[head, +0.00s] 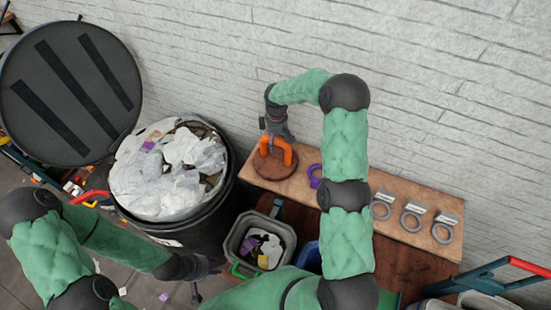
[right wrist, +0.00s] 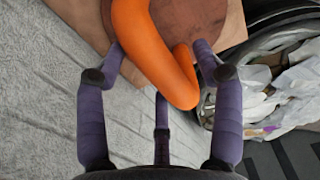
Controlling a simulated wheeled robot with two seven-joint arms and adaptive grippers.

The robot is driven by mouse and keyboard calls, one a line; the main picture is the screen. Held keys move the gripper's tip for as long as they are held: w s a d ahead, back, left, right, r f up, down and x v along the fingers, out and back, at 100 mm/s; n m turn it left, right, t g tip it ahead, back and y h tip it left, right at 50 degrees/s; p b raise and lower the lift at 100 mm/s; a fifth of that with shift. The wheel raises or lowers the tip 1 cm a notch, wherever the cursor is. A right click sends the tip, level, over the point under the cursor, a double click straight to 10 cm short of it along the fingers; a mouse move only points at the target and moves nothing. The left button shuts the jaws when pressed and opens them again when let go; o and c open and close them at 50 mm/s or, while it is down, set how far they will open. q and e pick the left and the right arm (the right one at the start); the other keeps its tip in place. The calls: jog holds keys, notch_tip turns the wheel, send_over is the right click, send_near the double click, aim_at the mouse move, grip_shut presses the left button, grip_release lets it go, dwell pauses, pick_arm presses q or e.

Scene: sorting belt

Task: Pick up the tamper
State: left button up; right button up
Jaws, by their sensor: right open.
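The tamper appears to be the orange curved handle (head: 290,154) on a round brown wooden base (head: 268,168), at the left end of the wooden table in the head view. In the right wrist view the orange handle (right wrist: 158,45) comes between the fingers, with the brown base behind it. My right gripper (head: 279,136) is directly above the handle. Its fingers (right wrist: 160,62) are spread open on both sides of it, and I cannot tell whether they touch it. My left gripper (head: 200,284) is low at the front, away from the table; its jaw state is unclear.
Several grey rings (head: 411,221) lie along the table (head: 350,202), with a purple ring (head: 315,176) nearer the base. A large black bin (head: 226,184) full of white rubbish and a smaller grey bin (head: 288,236) stand to the left. A pale brick wall (head: 430,90) bounds the back.

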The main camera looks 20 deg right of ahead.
jog(key=shift+f+b, duration=0.3)
jog(key=shift+b, duration=0.05)
dwell(0.4)
grip_shut()
jog(key=shift+r, duration=0.1)
